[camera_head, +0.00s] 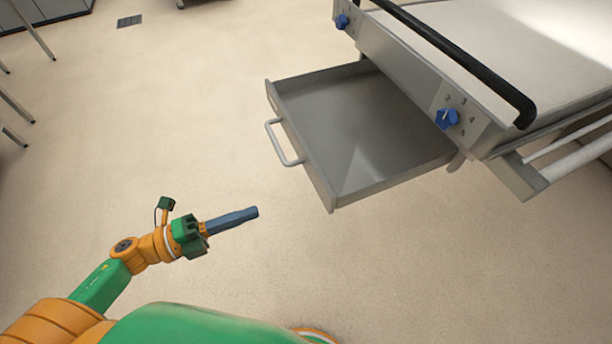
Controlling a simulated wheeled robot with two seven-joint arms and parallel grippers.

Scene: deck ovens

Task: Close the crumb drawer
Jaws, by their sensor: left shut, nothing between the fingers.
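The crumb drawer (345,125) is a grey metal tray that stands pulled out from under the oven (400,55). Its front panel faces left and carries a pale bar handle (283,143). The drawer is empty. My left gripper (256,211) is shut and empty, to the lower left of the drawer front. It is apart from the drawer and the handle, with its fingers pointing right. My right gripper is not in view.
The oven front has a black bar (460,62) and blue knobs, one of them a blue knob (447,118) above the drawer. Thin metal legs (15,105) show at the left edge. The pale floor (180,110) left of the drawer is clear.

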